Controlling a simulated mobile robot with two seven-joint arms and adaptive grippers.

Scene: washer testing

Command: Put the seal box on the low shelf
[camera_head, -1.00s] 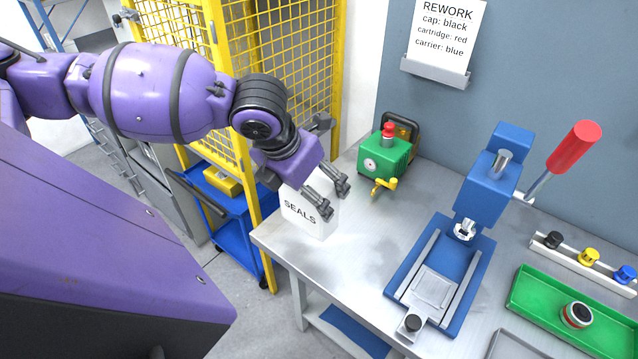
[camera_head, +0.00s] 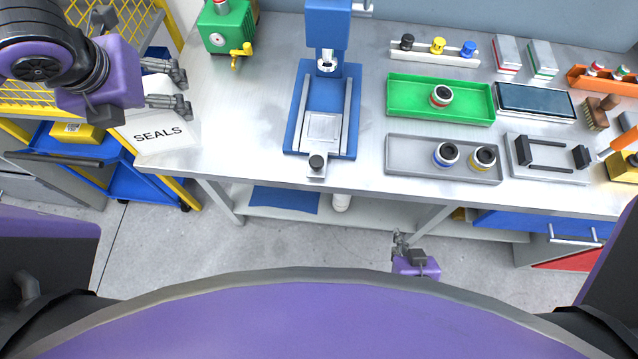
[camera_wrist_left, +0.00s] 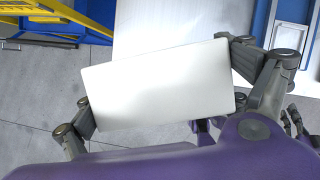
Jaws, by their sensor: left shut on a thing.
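The white seal box (camera_head: 160,133), marked SEALS, is at the workbench's left end in the head view. My left gripper (camera_head: 178,88) is shut on it, with fingers over its upper part. In the left wrist view the box's blank white face (camera_wrist_left: 160,85) lies slightly tilted between the two fingers, with floor and part of the bench behind it. Whether its underside touches the bench is hidden. The low shelf (camera_head: 325,212) is under the bench, with a blue mat (camera_head: 283,199) on its left part. My right gripper (camera_head: 400,241) is low in front of the bench, small in view.
The bench top carries a blue press (camera_head: 325,110), a green pump-like unit (camera_head: 228,28), a green tray (camera_head: 410,108) and a grey tray (camera_head: 405,158). A blue cart (camera_head: 110,175) and yellow mesh fence (camera_head: 30,95) are at left.

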